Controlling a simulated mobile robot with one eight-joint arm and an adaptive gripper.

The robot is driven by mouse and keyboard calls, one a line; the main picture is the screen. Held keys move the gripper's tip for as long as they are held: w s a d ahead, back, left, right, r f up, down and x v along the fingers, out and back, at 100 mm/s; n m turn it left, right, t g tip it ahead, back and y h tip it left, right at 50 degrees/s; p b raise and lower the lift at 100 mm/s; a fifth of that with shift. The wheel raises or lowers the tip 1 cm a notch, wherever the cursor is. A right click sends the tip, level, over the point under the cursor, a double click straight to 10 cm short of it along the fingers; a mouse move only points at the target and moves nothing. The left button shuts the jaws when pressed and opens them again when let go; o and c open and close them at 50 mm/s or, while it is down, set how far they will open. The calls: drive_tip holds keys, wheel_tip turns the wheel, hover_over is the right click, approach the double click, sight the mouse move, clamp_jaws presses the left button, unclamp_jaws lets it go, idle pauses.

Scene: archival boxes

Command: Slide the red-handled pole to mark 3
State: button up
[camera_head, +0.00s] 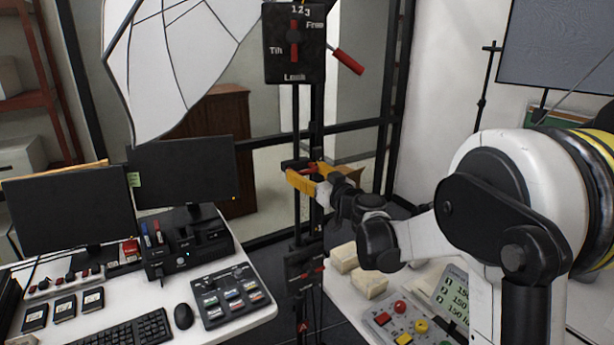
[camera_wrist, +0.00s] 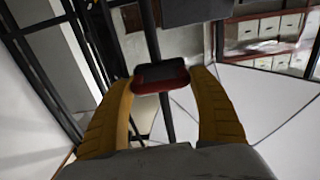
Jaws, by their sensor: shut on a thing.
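A black upright pole (camera_head: 296,125) stands in the middle of the head view, beside a second dark post. A red-and-black handle (camera_head: 297,164) sits on it at mid height; in the wrist view the handle (camera_wrist: 160,76) lies across the pole (camera_wrist: 151,35). My gripper (camera_head: 308,178) has its yellow fingers on both sides of this handle and is shut on it; it also shows in the wrist view (camera_wrist: 162,82). A black panel (camera_head: 276,62) at the top carries the marks 1, 2, 3 and the words Free, Tilt and Lock, with a red pointer (camera_head: 294,40) near its middle.
A red-gripped lever (camera_head: 347,61) sticks out right of the panel. A white umbrella (camera_head: 190,60) hangs at upper left. A desk (camera_head: 230,318) with monitors stands left; a table with a button panel (camera_head: 395,318) and pale blocks (camera_head: 370,284) stands right. A lower clamp (camera_head: 304,270) is on the stand.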

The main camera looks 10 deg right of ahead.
drive_tip(key=shift+w+r, duration=0.1)
drive_tip(key=shift+r, duration=0.1)
drive_tip(key=o, duration=1.5)
drive_tip(key=shift+r, duration=0.1)
drive_tip(key=v, duration=1.2)
